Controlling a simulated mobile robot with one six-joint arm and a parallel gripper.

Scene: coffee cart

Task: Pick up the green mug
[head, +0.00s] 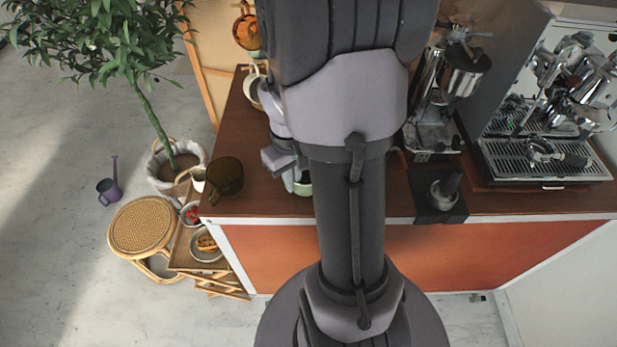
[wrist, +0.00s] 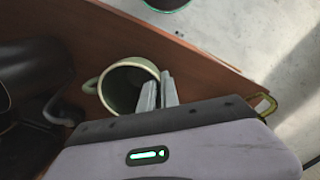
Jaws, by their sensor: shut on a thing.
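The green mug (head: 303,188) stands near the front edge of the brown counter in the head view, mostly hidden behind my arm. In the wrist view the pale green mug (wrist: 133,66) shows its open mouth, with its handle pointing left. My gripper (wrist: 158,90) has its two fingers close together at the right side of the mug's rim, shut on the mug's wall. In the head view my gripper (head: 287,168) is partly hidden by my arm. I cannot tell whether the mug's base touches the counter.
A grinder (head: 434,120), a tamper on a dark mat (head: 440,208) and an espresso machine (head: 550,150) are to the right. A stool (head: 142,226) and potted plant stand on the floor at left.

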